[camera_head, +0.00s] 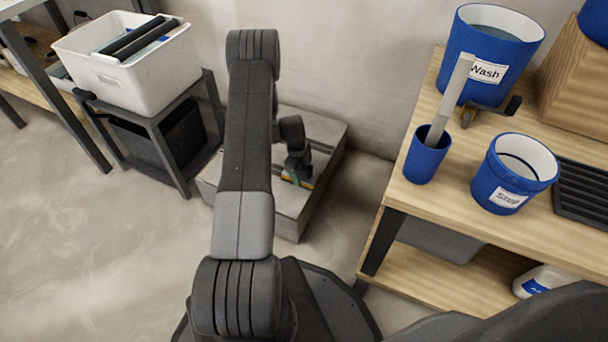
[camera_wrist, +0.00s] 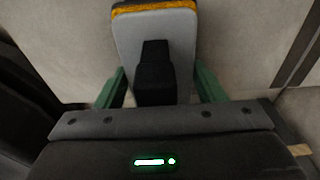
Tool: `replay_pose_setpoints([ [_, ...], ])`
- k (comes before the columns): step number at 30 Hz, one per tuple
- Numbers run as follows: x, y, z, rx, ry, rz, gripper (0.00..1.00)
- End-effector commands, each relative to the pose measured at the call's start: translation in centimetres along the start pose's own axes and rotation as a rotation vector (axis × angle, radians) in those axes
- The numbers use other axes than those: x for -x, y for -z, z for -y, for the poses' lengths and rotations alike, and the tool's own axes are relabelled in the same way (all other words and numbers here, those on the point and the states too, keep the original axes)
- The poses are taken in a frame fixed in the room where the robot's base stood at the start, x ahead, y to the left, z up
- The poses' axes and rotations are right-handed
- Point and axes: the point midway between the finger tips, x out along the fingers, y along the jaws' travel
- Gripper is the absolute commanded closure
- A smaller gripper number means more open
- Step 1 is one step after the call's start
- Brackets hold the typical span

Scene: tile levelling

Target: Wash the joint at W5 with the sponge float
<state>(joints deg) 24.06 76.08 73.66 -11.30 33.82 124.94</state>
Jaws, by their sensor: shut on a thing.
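The sponge float has a grey plate, a black handle and an orange sponge edge. In the wrist view the sponge float (camera_wrist: 180,35) lies between the green fingers of my gripper (camera_wrist: 157,88), which is shut on its black handle. In the head view my gripper (camera_head: 297,178) is low over a grey raised slab (camera_head: 278,216), and only a little of the float's coloured edge shows. I cannot tell whether the sponge touches the surface. No W5 mark is readable, and my arm hides part of the slab.
A white bin (camera_head: 140,75) sits on a dark stand at left. The floor at lower left is clear.

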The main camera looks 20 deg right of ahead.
Motion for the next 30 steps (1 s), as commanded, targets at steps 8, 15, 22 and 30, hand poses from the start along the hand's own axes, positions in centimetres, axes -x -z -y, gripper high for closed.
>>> replay_pose_setpoints([
  [8, -0.1, -0.8, -0.1, 0.001, -0.001, 0.000, 0.75],
  [15, 0.1, -2.1, -0.1, 0.000, -0.001, 0.001, 0.75],
  [22, 0.4, -2.6, -0.1, -0.001, -0.001, 0.001, 0.75],
  [30, 0.6, -4.0, 0.0, 0.001, 0.000, 0.001, 0.75],
])
